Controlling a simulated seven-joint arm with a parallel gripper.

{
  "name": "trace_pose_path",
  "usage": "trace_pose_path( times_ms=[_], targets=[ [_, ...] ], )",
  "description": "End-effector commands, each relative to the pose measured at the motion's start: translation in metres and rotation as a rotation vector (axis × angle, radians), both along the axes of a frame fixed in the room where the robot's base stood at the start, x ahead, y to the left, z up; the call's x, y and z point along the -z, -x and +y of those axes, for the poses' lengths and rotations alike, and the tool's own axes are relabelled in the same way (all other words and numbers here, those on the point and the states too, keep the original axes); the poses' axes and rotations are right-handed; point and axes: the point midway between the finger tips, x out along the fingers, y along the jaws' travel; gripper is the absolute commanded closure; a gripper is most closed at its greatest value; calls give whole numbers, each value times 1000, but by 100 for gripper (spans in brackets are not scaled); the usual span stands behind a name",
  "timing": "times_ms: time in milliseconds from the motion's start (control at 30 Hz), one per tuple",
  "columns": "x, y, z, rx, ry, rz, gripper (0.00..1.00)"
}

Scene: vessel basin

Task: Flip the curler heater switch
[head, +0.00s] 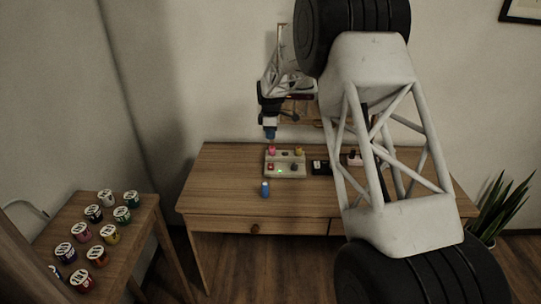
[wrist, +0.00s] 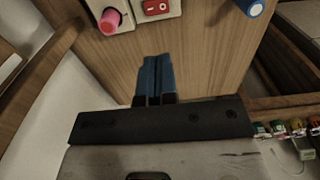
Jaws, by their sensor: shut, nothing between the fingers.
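A pale control panel (head: 285,173) lies on the wooden desk in the head view, with a red rocker switch (head: 271,167) at its front left. The switch also shows at the top edge of the wrist view (wrist: 156,7), its panel partly cut off. No label tells which control is the curler heater switch. A pink knob (wrist: 110,20) stands beside the rocker in the wrist view. My gripper (head: 270,135) is above the panel's back left in the head view. Its blue fingers (wrist: 156,72) are shut together and empty, apart from the switch.
A small blue cylinder (head: 265,189) stands in front of the panel. Dark boxes (head: 320,167) lie to the panel's right. My arm hides the desk's right part. The desk's left side (head: 225,185) is clear. Several jars (head: 80,232) stand on a side table at left.

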Motion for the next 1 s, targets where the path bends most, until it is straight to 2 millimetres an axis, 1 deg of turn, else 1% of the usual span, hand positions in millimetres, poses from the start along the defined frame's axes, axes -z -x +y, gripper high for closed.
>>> trace_pose_path(
  times_ms=[167, 533, 1000],
  targets=[
    [-1, 5, 0, 0, 0, 4, 100],
    [-1, 4, 0, 0, 0, 5, 100],
    [-4, -8, 0, 1, 0, 4, 100]
  ],
)
